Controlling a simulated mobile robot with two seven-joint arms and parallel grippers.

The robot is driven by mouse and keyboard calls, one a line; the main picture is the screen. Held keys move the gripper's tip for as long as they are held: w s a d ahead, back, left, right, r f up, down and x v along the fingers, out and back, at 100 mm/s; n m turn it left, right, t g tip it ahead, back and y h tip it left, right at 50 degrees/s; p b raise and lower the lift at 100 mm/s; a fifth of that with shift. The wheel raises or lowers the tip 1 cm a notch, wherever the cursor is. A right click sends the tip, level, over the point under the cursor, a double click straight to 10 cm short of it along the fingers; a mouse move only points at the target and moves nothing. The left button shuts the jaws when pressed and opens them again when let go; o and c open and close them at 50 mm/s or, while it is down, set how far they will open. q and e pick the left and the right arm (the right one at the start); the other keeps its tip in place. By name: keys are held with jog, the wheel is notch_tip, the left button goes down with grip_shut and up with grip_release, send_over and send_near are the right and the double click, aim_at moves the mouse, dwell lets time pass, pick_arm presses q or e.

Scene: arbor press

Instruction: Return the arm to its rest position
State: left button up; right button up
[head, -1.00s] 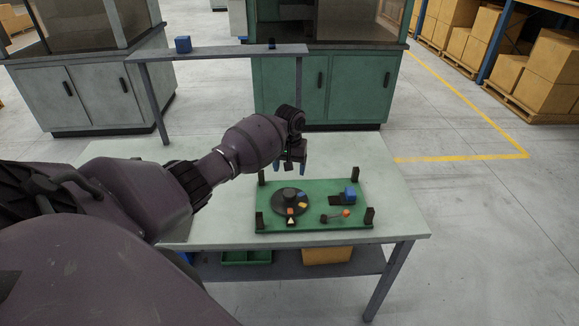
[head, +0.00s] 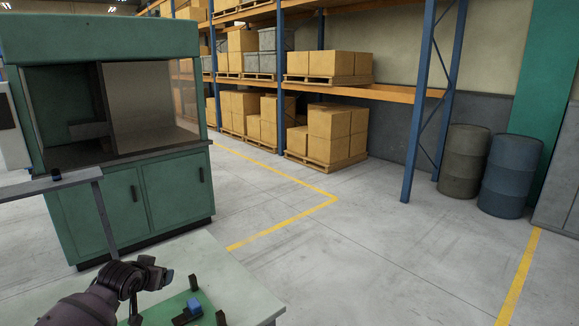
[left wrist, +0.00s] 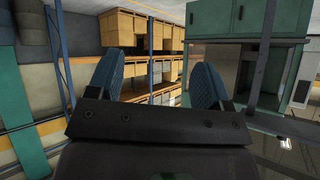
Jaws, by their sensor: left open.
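My left arm (head: 90,305) shows at the bottom left of the head view, its wrist end over the pale table (head: 235,280). The fingertips are hard to make out there. In the left wrist view my left gripper (left wrist: 157,84) is open, its two blue fingers wide apart with nothing between them. A green board (head: 165,310) with a blue block (head: 194,306) on it lies on the table beside the wrist, mostly cut off by the frame's lower edge. My right gripper is not in view.
A green cabinet machine (head: 130,205) and a grey raised shelf (head: 50,185) stand behind the table. Racks with boxes (head: 335,130) and two barrels (head: 510,175) stand farther back. The floor to the right, with yellow lines, is clear.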

pick_arm(q)
jog(key=s+d+f+m+t+h, duration=0.1)
jog(key=s+d+f+m+t, duration=0.2)
jog(key=s+d, duration=0.4)
jog(key=s+f+n, duration=0.1)
jog(key=s+f, duration=0.4)
jog(key=s, duration=0.5)
jog(key=s+d+f+n+g+b, duration=0.1)
jog(key=s+f, duration=0.4)
jog(key=s, duration=0.5)
jog(key=s+f+n+g+y+b, duration=0.1)
jog(key=s+f, duration=0.4)
jog(key=s, duration=0.5)
jog(key=shift+s+d+n, duration=0.3)
jog(key=shift+s+n, duration=0.05)
jog(key=shift+n, duration=0.05)
jog(key=shift+f, duration=0.1)
